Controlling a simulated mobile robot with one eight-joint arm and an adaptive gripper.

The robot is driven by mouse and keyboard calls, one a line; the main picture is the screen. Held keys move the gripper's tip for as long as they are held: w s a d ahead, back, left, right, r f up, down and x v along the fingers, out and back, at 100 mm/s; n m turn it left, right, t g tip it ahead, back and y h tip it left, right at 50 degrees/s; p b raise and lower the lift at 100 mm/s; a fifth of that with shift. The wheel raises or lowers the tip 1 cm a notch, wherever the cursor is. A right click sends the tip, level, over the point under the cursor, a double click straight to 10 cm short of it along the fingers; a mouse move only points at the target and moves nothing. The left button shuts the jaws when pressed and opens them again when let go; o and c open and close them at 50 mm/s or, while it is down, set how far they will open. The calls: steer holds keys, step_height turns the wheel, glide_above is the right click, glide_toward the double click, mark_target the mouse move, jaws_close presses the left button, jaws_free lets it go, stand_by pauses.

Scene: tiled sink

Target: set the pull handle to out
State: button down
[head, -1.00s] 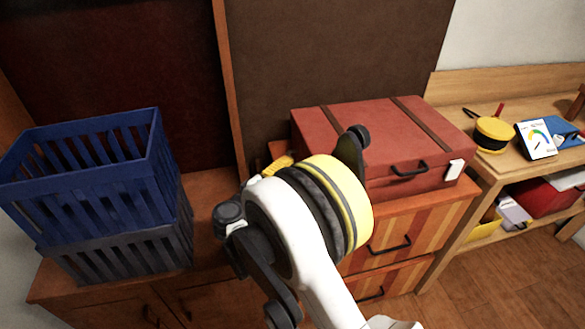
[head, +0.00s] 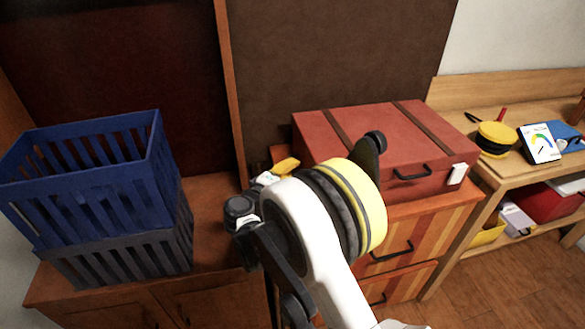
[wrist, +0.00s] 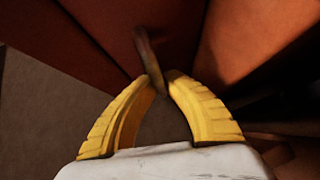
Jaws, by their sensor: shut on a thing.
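In the wrist view, a narrow brown curved bar (wrist: 146,48), which looks like the pull handle, rises from between my yellow fingertips against reddish-brown panels. My gripper (wrist: 160,82) is shut on its lower end. In the head view, only a bit of yellow finger (head: 286,165) shows, left of the red case; my white and yellow wrist hides the rest and the held bar. I cannot tell from the head view what the bar is fixed to.
A red case (head: 345,130) lies on a striped drawer unit (head: 425,235) with dark handles. Stacked blue and grey crates (head: 85,185) stand on the brown cabinet at the left. A wooden shelf (head: 520,170) with small items stands at the right.

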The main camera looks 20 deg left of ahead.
steer(key=s+a, duration=0.3)
steer(key=a, duration=0.3)
steer(key=shift+s+a, duration=0.15)
steer(key=shift+s, duration=0.25)
steer(key=c, duration=1.4)
jaws_free()
steer(key=shift+a, duration=0.1)
steer(key=v, duration=1.2)
